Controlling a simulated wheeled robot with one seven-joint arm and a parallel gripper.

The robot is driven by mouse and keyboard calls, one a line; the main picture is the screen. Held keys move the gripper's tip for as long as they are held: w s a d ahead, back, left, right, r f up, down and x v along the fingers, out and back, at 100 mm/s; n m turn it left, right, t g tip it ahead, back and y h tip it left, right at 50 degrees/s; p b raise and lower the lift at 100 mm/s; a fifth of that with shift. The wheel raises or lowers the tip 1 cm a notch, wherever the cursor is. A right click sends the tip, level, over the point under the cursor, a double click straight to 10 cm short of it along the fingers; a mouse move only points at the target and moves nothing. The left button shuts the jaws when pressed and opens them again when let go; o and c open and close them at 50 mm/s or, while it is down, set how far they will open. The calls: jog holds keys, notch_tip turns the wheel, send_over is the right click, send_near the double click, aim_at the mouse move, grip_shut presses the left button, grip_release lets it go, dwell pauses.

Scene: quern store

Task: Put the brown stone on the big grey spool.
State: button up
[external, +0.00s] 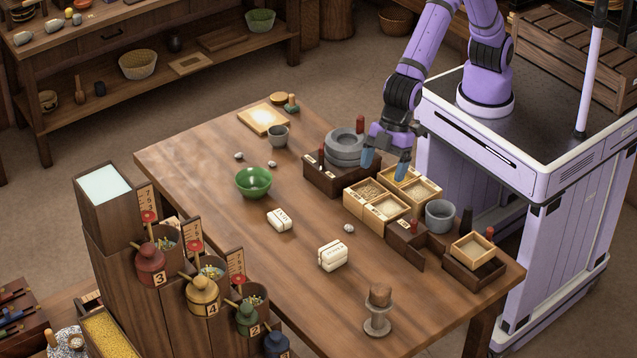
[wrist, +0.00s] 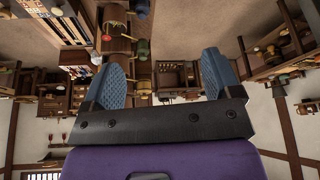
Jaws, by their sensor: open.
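The brown stone (external: 380,293) sits on top of a grey spool-shaped stand (external: 377,323) near the front right edge of the table in the external view. The stand is upright, with a narrow waist and a wider base. My gripper (external: 385,165) is far from them, above the back right side of the table near the stone quern. Its two blue fingers are apart and nothing shows between them. In the wrist view my gripper (wrist: 164,78) also shows open and empty; I cannot make out the stone or the spool there.
Below my gripper are wooden boxes of grain (external: 370,191), the grey quern (external: 345,146) and a grey cup (external: 440,216). A green bowl (external: 254,182), white bundles (external: 333,255) and small pebbles lie mid-table. Numbered jars (external: 202,296) stand front left. Table around the spool is clear.

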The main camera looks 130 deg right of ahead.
jog(key=s+d+r+m, duration=0.2)
jog(key=s+d+r, duration=1.55)
jog(key=s, duration=0.35)
jog(key=s+d, duration=0.3)
jog(key=s, duration=0.9)
jog(key=s+d+m+h, duration=0.1)
jog(key=s+d, duration=0.3)
jog(key=s, duration=0.8)
jog(key=shift+s+f+t, duration=0.35)
jog(key=shift+s+t, duration=0.05)
